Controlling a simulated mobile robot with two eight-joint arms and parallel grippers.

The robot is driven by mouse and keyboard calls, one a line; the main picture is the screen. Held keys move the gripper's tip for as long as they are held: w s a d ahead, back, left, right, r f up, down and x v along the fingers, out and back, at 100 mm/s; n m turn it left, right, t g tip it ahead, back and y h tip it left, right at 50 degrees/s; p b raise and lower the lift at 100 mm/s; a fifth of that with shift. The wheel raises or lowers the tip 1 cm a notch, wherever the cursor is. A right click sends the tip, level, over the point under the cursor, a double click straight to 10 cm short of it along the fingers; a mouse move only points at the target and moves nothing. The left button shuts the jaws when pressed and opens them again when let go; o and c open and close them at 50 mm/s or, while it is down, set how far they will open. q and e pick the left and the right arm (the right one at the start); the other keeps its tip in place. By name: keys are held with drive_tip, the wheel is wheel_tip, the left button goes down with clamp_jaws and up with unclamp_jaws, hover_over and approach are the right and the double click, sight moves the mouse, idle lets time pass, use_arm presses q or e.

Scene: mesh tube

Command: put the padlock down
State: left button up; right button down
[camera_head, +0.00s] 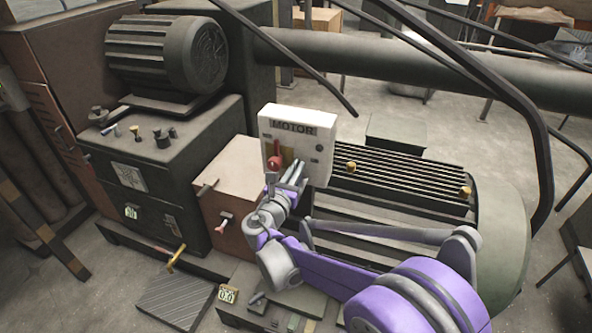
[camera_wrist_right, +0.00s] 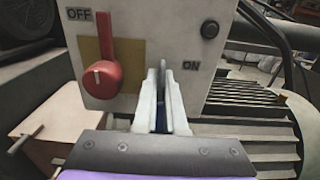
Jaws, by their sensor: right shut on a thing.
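My right gripper (camera_head: 296,170) is in front of the white motor switch box (camera_head: 312,131), just right of the red switch handle (camera_head: 274,161). In the right wrist view its two pale fingers (camera_wrist_right: 162,75) are nearly together. A thin dark strip of the padlock (camera_wrist_right: 161,118) shows between them; the rest is hidden and its shape cannot be made out. The red handle (camera_wrist_right: 104,78) hangs left of the fingers, under the OFF label. The ON label is right of the fingers. My left gripper is not in view.
A brown box (camera_head: 238,185) stands just left of my gripper, beside a dark cabinet (camera_head: 150,165) topped by a ribbed motor (camera_head: 165,52). A slatted top (camera_head: 400,180) with yellow knobs lies to the right. Dark rails curve overhead at the right.

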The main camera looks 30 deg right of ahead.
drive_tip(key=shift+f, duration=0.15)
drive_tip(key=c, duration=1)
unclamp_jaws()
